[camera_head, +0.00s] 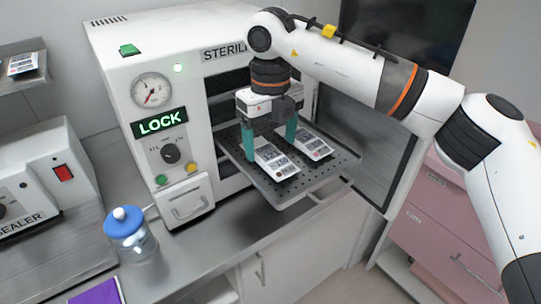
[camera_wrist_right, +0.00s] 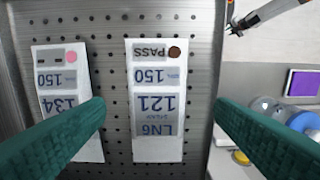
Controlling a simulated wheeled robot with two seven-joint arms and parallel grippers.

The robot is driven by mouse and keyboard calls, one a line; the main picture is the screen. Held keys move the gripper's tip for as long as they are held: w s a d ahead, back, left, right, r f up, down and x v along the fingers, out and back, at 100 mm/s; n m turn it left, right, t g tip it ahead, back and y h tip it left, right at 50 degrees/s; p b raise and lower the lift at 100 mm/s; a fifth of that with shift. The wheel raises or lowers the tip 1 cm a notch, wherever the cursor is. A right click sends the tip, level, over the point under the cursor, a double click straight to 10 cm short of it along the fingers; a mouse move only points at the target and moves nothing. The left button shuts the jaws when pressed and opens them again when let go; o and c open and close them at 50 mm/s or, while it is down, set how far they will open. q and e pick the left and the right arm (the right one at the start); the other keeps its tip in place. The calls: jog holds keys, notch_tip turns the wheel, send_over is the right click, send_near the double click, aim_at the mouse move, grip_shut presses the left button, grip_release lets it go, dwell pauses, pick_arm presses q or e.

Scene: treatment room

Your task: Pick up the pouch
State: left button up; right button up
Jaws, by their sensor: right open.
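Two white printed pouches lie flat on a perforated metal tray (camera_head: 342,167). The left pouch (camera_head: 276,162) shows in the wrist view as the middle pouch (camera_wrist_right: 157,100), marked PASS, 150, 121 and LN6, with a brown dot. The right pouch (camera_head: 316,146) is the left one in the wrist view (camera_wrist_right: 66,85), marked 150 and 134, with a pink dot. My right gripper (camera_head: 271,140) is open above the tray. Its green fingers are on either side of the 121 pouch, with nothing held. Its left finger in the wrist view covers part of the 134 pouch's edge.
The tray sticks out of the sterilizer (camera_head: 140,72), whose door (camera_head: 370,130) stands open at the right. A blue-lidded jar (camera_head: 129,240) and a purple item (camera_head: 97,292) are on the counter. A sealer (camera_head: 45,185) stands at the left. Pink drawers (camera_head: 440,235) stand at the right.

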aim_at(272, 156)
jog(key=shift+w+d+f+p, duration=0.15)
jog(key=shift+f+p, duration=0.15)
jog(key=shift+f, duration=1.45)
jog(key=c, duration=1.1)
